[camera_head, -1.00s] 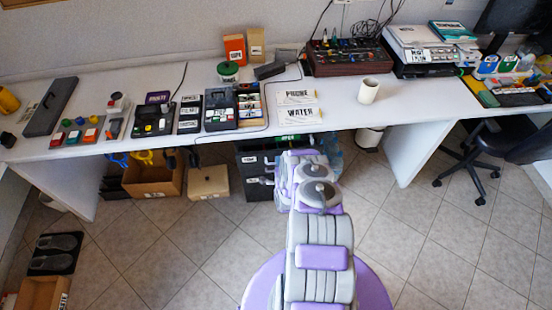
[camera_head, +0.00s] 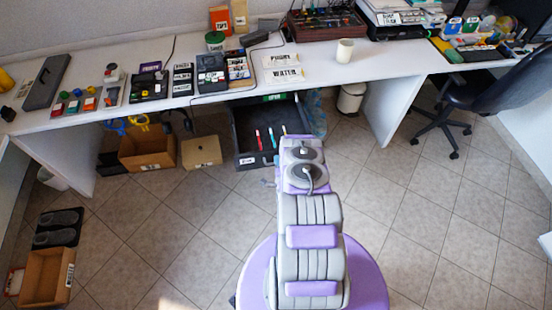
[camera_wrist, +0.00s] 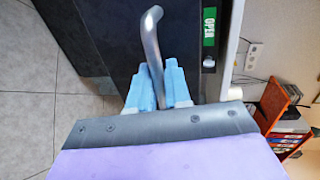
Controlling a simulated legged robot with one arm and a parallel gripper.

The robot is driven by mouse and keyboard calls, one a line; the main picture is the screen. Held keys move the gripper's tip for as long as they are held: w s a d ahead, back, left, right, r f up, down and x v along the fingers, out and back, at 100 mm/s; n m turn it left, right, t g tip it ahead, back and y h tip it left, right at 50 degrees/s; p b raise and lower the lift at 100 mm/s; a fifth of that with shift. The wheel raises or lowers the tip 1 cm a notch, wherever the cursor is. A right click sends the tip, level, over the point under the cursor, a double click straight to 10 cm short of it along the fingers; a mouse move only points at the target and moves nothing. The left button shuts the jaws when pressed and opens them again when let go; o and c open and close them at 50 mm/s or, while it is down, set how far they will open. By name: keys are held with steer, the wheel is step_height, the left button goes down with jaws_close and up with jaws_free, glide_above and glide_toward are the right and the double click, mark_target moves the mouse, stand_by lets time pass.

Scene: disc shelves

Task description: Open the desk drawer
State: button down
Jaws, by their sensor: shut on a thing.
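The black desk drawer (camera_head: 245,140) under the white desk is pulled out toward me in the head view. Its dark inside shows, with a few coloured pens (camera_head: 258,138) in it. A green OPEN label (camera_head: 272,98) is above it, below the desk edge. In the wrist view, my gripper (camera_wrist: 159,88) has its pale blue fingers closed around a bent metal handle (camera_wrist: 150,40). The handle stands beside a dark front panel (camera_wrist: 110,35).
The white desk (camera_head: 215,95) spans above, carrying tools and boxes. Cardboard boxes (camera_head: 148,150) stand left of the drawer. An office chair (camera_head: 450,105) is farther right.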

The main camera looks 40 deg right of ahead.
steer(key=shift+s+a+f, duration=0.2)
steer(key=shift+s+a, duration=0.4)
steer(key=shift+s, duration=0.35)
steer(key=shift+a, duration=0.1)
steer(key=c, duration=1.4)
jaws_free()
steer(key=shift+c, duration=0.2)
steer(key=shift+o, duration=0.5)
steer(key=v, duration=0.7)
steer(key=shift+s, duration=0.1)
